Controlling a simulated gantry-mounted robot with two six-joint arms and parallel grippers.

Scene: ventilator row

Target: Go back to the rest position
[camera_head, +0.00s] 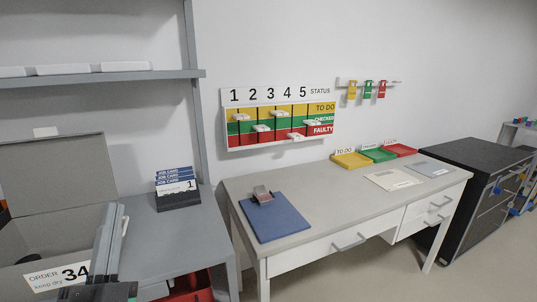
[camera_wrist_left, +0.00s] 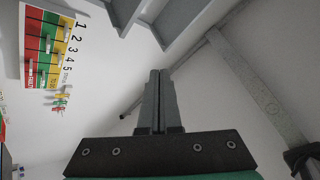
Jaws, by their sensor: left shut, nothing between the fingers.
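My left gripper (camera_head: 119,208) is at the lower left of the head view, in front of the grey bench. Its two dark fingers point up and away and lie side by side. In the left wrist view, the fingers (camera_wrist_left: 160,73) are pressed together with nothing between them. My right gripper shows in neither view.
An open box labelled ORDER 34 (camera_head: 30,240) stands beside my left gripper. Job cards (camera_head: 177,190) stand on the grey bench (camera_head: 160,240). A shelf (camera_head: 90,77) hangs above. A blue clipboard (camera_head: 276,220) lies on the desk (camera_head: 335,210), below the status board (camera_head: 280,120).

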